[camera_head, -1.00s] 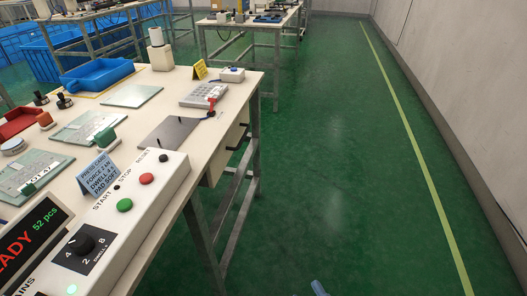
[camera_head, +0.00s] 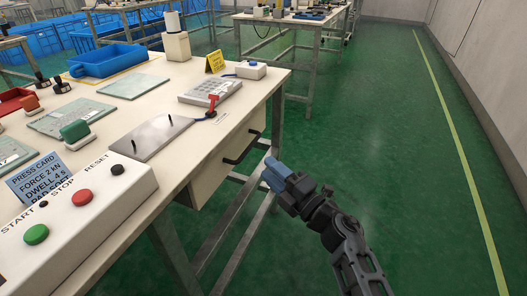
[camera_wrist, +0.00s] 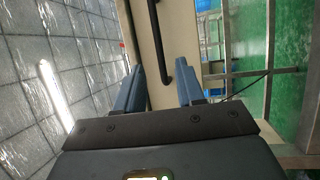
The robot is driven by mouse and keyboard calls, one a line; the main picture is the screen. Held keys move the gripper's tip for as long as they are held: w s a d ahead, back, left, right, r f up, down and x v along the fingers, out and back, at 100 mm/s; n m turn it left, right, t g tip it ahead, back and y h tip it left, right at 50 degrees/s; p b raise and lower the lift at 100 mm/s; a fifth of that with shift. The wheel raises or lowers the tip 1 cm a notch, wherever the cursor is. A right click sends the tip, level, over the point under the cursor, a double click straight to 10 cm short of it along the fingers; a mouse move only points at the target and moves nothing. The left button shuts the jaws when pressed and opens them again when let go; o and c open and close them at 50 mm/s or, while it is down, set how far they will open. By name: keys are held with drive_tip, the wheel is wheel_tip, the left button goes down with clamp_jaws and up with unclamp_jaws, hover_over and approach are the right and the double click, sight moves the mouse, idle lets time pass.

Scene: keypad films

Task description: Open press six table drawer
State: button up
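The press table (camera_head: 150,85) has a cream drawer (camera_head: 212,183) under its right edge, and the drawer looks shut. A black bar handle (camera_head: 243,150) stands out from the drawer front. My gripper (camera_head: 269,168) is just right of the handle, with its blue fingers pointing toward the drawer. In the wrist view, my gripper (camera_wrist: 160,72) is open, its two fingers apart with nothing held. The handle (camera_wrist: 154,30) and the cream front (camera_wrist: 139,25) show ahead of and between the fingers. I cannot tell whether they touch.
A control box (camera_head: 95,215) with buttons, a blue tray (camera_head: 107,60), a grey plate (camera_head: 150,138), a keypad (camera_head: 210,91) and a red-topped item (camera_head: 213,103) are on the table. Table legs (camera_head: 262,205) stand below. The green floor (camera_head: 400,140) to the right is clear.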

drive_tip(key=b+x, duration=0.2)
drive_tip(key=x, duration=0.6)
drive_tip(key=shift+d, duration=0.15)
drive_tip(key=shift+c, duration=0.4)
clamp_jaws()
